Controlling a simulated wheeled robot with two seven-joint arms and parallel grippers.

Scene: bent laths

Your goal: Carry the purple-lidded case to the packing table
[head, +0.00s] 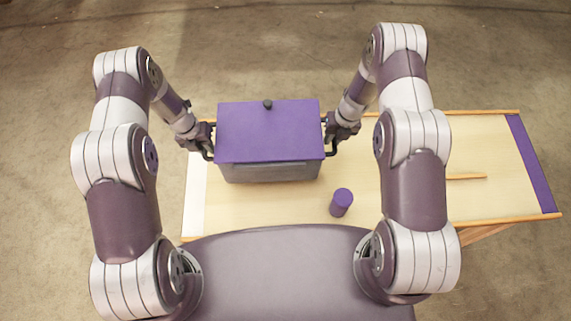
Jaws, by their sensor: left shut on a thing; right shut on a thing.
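The purple-lidded case (268,131) is in the middle of the head view, with a grey body and a dark knob on its lid. The lid is closed and the case looks level. My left gripper (207,142) is shut on the dark handle at the case's left side. My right gripper (331,138) is shut on the handle at its right side. The case is over the left part of a pale wooden table (410,205). I cannot tell whether its underside touches the tabletop.
A purple cylinder (341,203) stands on the table, in front of the case to the right. A thin wooden strip (467,177) lies further right. The table has a white band (195,195) at its left end and a purple band (531,165) at its right end. Bare floor surrounds it.

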